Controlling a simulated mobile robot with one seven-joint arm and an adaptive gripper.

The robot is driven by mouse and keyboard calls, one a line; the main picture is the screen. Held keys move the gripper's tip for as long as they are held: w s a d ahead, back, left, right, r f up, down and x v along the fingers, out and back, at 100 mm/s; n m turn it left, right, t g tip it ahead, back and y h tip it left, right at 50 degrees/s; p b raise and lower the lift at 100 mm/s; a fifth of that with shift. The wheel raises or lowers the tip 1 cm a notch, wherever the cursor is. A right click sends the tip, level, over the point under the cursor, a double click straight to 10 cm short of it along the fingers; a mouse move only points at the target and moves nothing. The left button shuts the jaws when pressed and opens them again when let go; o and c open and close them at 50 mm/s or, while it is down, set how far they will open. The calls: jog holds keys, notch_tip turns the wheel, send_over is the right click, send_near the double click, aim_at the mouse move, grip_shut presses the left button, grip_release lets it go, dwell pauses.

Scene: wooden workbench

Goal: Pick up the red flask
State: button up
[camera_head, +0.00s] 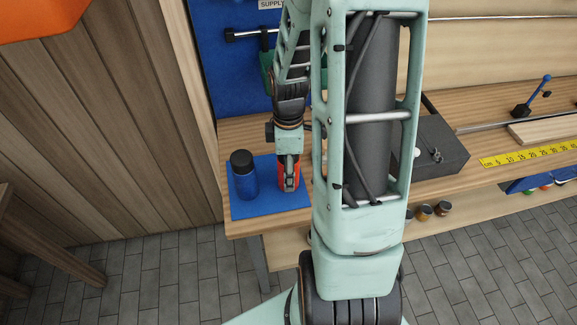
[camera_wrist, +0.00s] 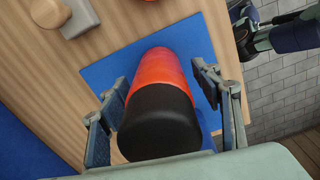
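The red flask (camera_wrist: 160,70) with a black cap (camera_wrist: 158,125) stands on a blue mat (camera_wrist: 110,70). In the head view the red flask (camera_head: 281,180) is partly covered by my gripper (camera_head: 289,172), which points down over it. In the wrist view my gripper (camera_wrist: 160,76) has one finger on each side of the flask. The left finger is close to the flask or touching it; I cannot tell which. A gap shows between the right finger and the flask, so the gripper is open around it.
A blue flask (camera_head: 243,182) with a black cap stands just left of the red one on the mat (camera_head: 270,206). The workbench (camera_head: 236,131) ends close to the mat. A dark grey box (camera_head: 440,145) lies to the right, beyond my arm.

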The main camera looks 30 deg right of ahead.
jog(key=c, duration=1.3)
jog(key=shift+c, duration=0.2)
jog(key=shift+r, duration=0.15)
